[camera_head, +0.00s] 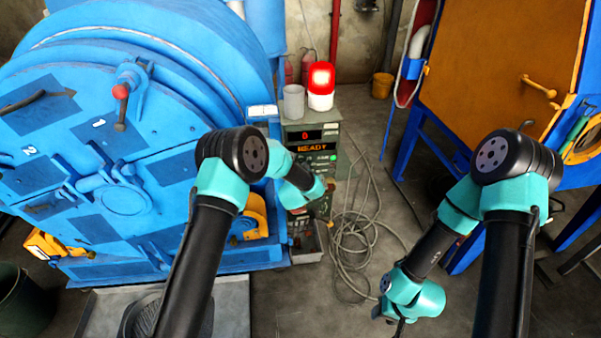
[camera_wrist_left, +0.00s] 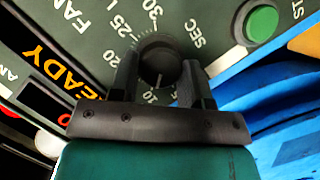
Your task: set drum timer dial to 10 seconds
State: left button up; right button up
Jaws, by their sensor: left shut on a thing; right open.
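The timer dial (camera_wrist_left: 160,60) is a dark round knob on a grey-green panel with a printed seconds scale; 30, 25, 20 and 10 are legible around it. My left gripper (camera_wrist_left: 158,78) is shut on the dial, one finger on each side. A pale mark shows on the dial's lower side near the 10, but the exact setting is hard to read. In the head view the control box (camera_head: 311,134) shows a red 0 and READY; my left arm hides its dial. My right gripper (camera_head: 398,327) hangs low at the bottom, open, away from the box.
A green button (camera_wrist_left: 262,22) is close to the dial. The big blue drum machine (camera_head: 125,200) stands left of the box. A lit red lamp (camera_head: 320,82) and a grey cup (camera_head: 294,102) are on top of the box. Coiled cable (camera_head: 352,235) lies on the floor.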

pick_arm(q)
jog(key=o, duration=0.9)
jog(key=shift+s, duration=0.1)
jog(key=v, duration=1.7)
jog(key=shift+s+r, duration=0.1)
jog(key=s+a+f+m+g, duration=0.2)
jog(key=s+a+f+g, duration=0.2)
jog(key=s+a+f, duration=0.4)
jog(key=s+a+f+m+g+h, duration=0.1)
jog(key=s+a+f+g, duration=0.1)
jog(key=s, duration=0.5)
jog(key=s+a+f+m+g+h, duration=0.1)
jog(key=s+a+f+m+g, duration=0.1)
jog(key=s, duration=0.5)
jog(key=s+a+f+m+g+h, duration=0.1)
jog(key=s+a+f+g, duration=0.3)
jog(key=s+f+g, duration=0.2)
jog(key=shift+s+a+f+m, duration=0.3)
jog(key=shift+s+f, duration=0.35)
jog(key=shift+f, duration=0.15)
